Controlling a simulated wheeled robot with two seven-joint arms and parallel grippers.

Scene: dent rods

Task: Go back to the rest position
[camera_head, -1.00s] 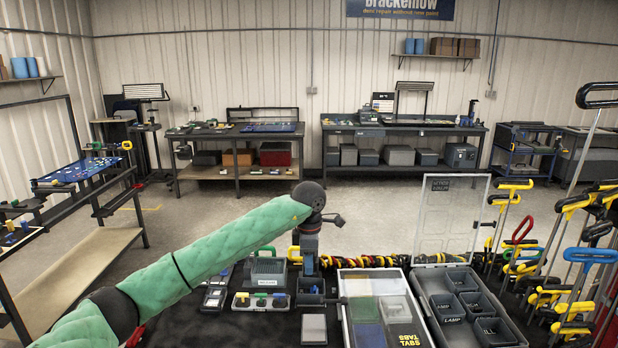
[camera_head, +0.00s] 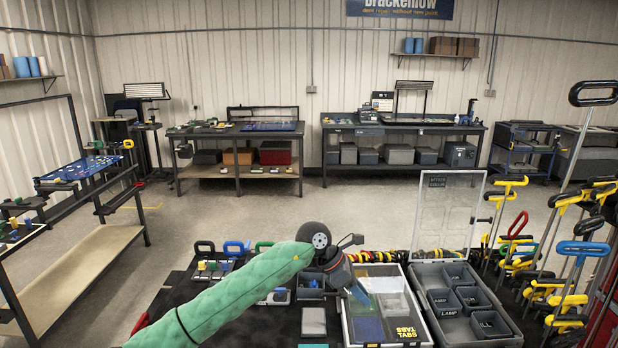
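My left arm in its green sleeve reaches in from the bottom left. Its dark gripper (camera_head: 358,296) is tilted down to the right over the left part of the clear-topped tabs tray (camera_head: 408,329). The fingers are small and dark against the tray, so I cannot tell whether they are open or shut, and I see nothing held. The arm hides part of the dark work surface and the tools behind it. My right gripper is not in view.
Right of the tabs tray is a grey compartment tray (camera_head: 462,330) with a raised clear lid (camera_head: 447,212). A rack of rods with yellow, red and blue handles (camera_head: 585,252) stands at the right. Small tool sets (camera_head: 212,265) lie behind the arm. A workbench (camera_head: 80,270) stands left.

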